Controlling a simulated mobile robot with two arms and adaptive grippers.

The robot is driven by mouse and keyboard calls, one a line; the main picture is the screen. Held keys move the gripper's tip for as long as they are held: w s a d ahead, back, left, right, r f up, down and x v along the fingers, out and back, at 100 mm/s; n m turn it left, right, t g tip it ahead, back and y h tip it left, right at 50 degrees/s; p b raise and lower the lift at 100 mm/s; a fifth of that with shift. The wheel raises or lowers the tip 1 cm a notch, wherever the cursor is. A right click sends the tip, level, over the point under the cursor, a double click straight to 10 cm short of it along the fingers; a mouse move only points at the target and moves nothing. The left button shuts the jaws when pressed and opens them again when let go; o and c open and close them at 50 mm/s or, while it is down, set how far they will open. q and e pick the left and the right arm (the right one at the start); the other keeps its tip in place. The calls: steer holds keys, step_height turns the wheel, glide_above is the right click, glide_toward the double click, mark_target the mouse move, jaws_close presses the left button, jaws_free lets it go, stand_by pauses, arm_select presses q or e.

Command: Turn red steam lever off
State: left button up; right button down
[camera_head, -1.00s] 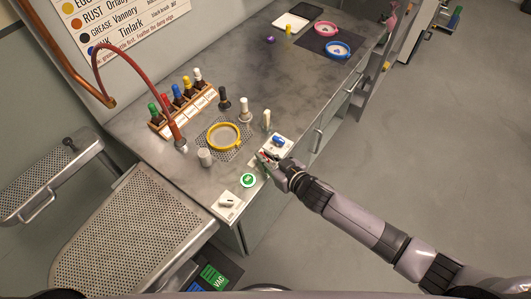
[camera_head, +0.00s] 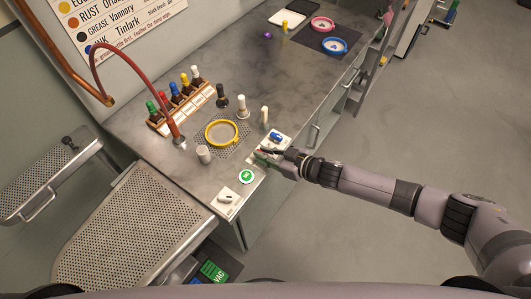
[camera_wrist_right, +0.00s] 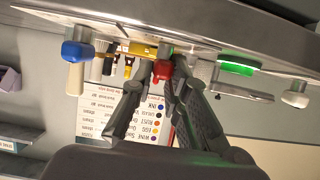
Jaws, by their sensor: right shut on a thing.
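The red steam lever (camera_wrist_right: 163,70) is on the counter's front edge. In the right wrist view its red grip sits between my right gripper's fingertips (camera_wrist_right: 165,76), which are closed on it. In the head view my right gripper (camera_head: 268,157) is at the same edge, between the blue lever (camera_head: 276,137) and the round green button (camera_head: 246,176). There the gripper mostly hides the red lever, and its exact angle is hard to tell. My left gripper is not in view.
A white plate with a small lever (camera_head: 228,198) is at the near counter corner. A yellow-rimmed ring (camera_head: 221,133), a grey cylinder (camera_head: 204,154) and a rack of coloured bottles (camera_head: 183,105) stand behind. A red hose (camera_head: 130,62) arches over the counter. The floor at right is clear.

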steer(key=c, duration=1.6)
jaws_free()
steer(key=shift+o, duration=0.2)
steer(key=shift+d, duration=0.1)
steer(key=v, duration=1.2)
steer(key=shift+r, duration=0.1)
